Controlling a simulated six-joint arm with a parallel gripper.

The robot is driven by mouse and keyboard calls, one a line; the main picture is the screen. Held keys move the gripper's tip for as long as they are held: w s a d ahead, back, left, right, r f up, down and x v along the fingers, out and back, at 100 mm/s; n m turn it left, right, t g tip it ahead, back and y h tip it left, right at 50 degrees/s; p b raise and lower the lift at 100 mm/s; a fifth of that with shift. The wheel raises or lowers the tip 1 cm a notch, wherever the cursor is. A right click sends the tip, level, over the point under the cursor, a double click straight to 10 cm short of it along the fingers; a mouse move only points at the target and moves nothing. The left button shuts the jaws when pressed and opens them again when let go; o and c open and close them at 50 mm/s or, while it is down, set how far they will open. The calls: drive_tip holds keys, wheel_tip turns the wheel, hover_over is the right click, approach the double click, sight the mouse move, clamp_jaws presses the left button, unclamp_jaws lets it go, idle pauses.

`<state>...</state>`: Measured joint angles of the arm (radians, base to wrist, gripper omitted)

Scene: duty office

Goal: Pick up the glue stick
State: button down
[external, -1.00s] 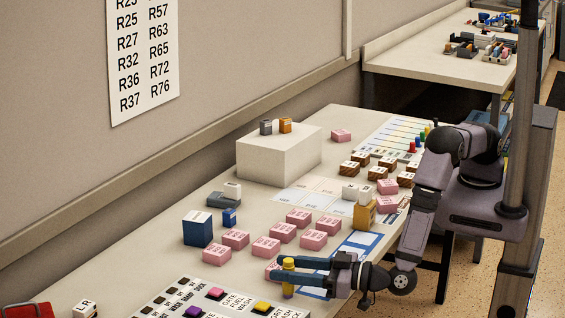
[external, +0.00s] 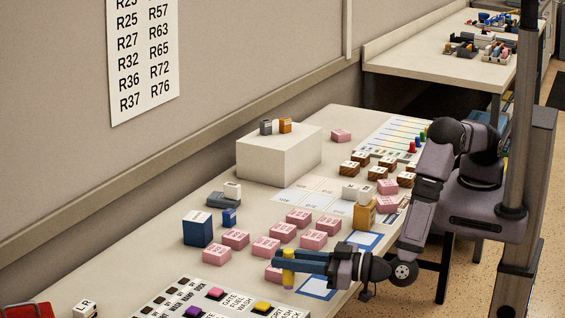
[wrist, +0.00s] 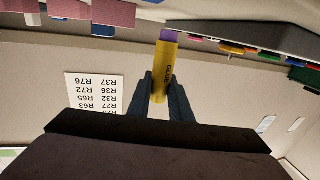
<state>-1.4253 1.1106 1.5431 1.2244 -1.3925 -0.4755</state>
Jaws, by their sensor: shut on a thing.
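The glue stick (external: 288,268) is a yellow cylinder. In the wrist view the yellow glue stick (wrist: 163,65) shows lettering on its side and a purple end at the top of the picture. My gripper (external: 290,267) is shut on the glue stick, with a dark blue finger on either side of it. The stick is held upright near the front edge of the table, beside the pink blocks. In the external view I cannot tell for certain how far its lower end is above the table. In the wrist view my gripper's fingers (wrist: 161,92) press on the stick's sides.
Pink blocks (external: 265,247) stand just behind my gripper. A panel with coloured buttons (external: 220,303) lies to the left, close to the stick. A blue box (external: 197,229) and a white block (external: 279,157) stand farther back. A blue-framed card (external: 318,287) lies under the gripper.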

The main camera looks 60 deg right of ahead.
wheel_tip(320, 180, up, 8)
drive_tip(key=shift+f+b, duration=0.15)
drive_tip(key=shift+b, duration=0.4)
